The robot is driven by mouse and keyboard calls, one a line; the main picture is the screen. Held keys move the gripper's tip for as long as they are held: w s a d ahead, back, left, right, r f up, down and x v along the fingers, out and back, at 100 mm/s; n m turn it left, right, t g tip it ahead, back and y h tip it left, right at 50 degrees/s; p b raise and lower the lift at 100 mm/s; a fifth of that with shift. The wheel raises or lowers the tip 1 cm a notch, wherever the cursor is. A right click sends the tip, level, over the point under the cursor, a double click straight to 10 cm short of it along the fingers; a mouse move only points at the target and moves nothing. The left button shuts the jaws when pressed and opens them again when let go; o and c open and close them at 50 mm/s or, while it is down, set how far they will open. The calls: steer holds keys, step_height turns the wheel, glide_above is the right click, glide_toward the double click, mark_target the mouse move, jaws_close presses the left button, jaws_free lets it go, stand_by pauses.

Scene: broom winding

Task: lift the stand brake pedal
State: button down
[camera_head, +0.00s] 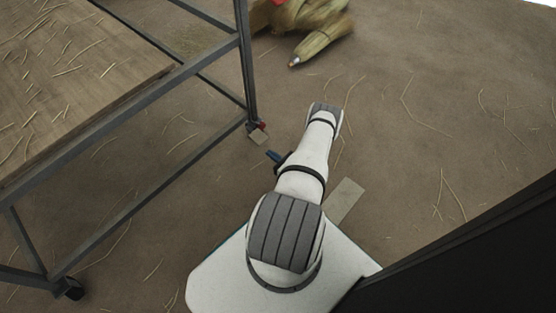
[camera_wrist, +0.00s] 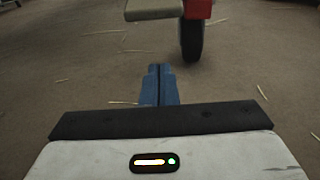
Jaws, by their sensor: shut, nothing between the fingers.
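The stand brake pedal (camera_head: 258,137) is a small beige plate at the foot of the metal stand's near right leg, beside a red part (camera_head: 262,126). In the wrist view the pedal (camera_wrist: 152,9) is at the top, left of the red bracket (camera_wrist: 198,8) and the dark caster wheel (camera_wrist: 191,40). My gripper (camera_head: 272,155) has blue fingers, low over the floor, just below and right of the pedal in the head view. In the wrist view the fingers (camera_wrist: 158,70) are together and empty, pointing toward the pedal with a gap between.
The grey metal stand (camera_head: 150,93) with a straw-strewn wooden top (camera_head: 80,80) fills the left. Another caster (camera_head: 74,289) is at lower left. Straw bundles (camera_head: 310,35) lie at the top. A dark panel (camera_head: 480,260) is at lower right. The floor at right is mostly clear.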

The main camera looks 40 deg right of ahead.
mark_target(255, 134)
steer(key=w, duration=0.2)
steer(key=w+b, duration=0.1)
steer(key=w, duration=0.1)
steer(key=shift+a+f, duration=0.2)
steer(key=shift+f, duration=0.2)
step_height(255, 134, up, 2)
steer(key=shift+s+d+r, duration=0.1)
steer(key=shift+r, duration=0.15)
steer(key=shift+s+r, duration=0.25)
steer(key=shift+r, duration=0.65)
